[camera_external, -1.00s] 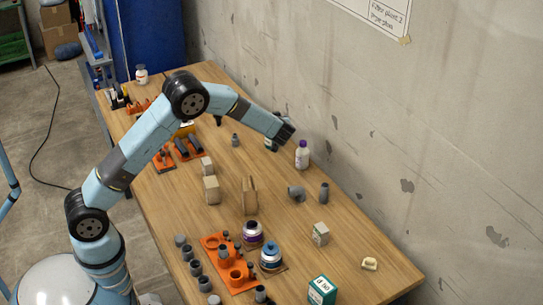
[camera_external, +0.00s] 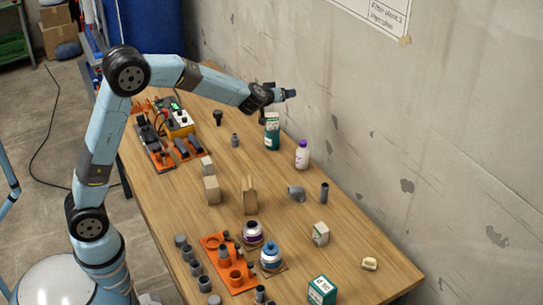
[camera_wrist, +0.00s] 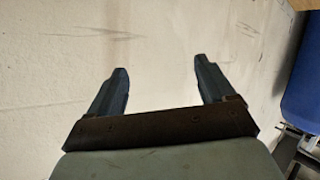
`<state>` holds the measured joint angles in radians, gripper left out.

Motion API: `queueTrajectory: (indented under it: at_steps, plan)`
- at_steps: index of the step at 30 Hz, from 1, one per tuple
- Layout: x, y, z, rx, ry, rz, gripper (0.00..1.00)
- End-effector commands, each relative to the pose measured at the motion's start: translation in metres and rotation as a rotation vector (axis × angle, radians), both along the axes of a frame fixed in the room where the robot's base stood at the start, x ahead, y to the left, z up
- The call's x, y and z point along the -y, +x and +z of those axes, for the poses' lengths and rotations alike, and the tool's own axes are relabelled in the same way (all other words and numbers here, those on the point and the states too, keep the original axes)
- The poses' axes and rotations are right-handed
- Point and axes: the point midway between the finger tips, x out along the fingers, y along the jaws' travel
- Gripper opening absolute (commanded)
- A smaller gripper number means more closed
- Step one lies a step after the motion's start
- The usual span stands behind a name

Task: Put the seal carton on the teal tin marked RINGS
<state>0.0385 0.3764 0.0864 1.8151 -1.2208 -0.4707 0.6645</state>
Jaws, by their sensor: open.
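A dark teal tin (camera_external: 272,135) stands upright near the wall side of the bench in the external view, with a pale patch near its top. Its lettering is too small to read. A small pale carton (camera_external: 320,234) stands on the bench nearer the camera; I cannot tell whether it is the seal carton. A teal-and-white box (camera_external: 322,290) sits at the near edge. My gripper (camera_external: 286,94) is raised above and beyond the teal tin, near the wall. In the wrist view my gripper (camera_wrist: 158,72) is open and empty, facing bare wall.
A white bottle with a purple cap (camera_external: 302,155) stands right of the tin. A grey pipe elbow (camera_external: 296,193), wooden blocks (camera_external: 211,190), jars (camera_external: 271,257) and an orange rack (camera_external: 236,277) crowd the bench. The wall (camera_external: 400,120) runs close along its right side.

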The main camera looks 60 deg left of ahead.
Motion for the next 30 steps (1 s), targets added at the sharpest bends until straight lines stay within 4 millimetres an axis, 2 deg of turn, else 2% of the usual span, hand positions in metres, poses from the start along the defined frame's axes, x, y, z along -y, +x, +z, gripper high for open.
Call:
queueTrajectory:
  at_steps: [1,6,11,15,22,30]
  plan:
    - [0.009,-0.011,0.018,0.011,-0.014,-0.048,0.83]
    - [0.044,-0.051,0.058,0.011,-0.053,-0.225,0.83]
    - [0.075,-0.100,0.086,-0.017,-0.081,-0.374,0.83]
    - [0.099,-0.151,0.101,-0.066,-0.096,-0.492,0.83]
    - [0.129,-0.245,0.108,-0.188,-0.096,-0.648,0.83]
    - [0.142,-0.364,0.089,-0.385,-0.066,-0.752,0.83]
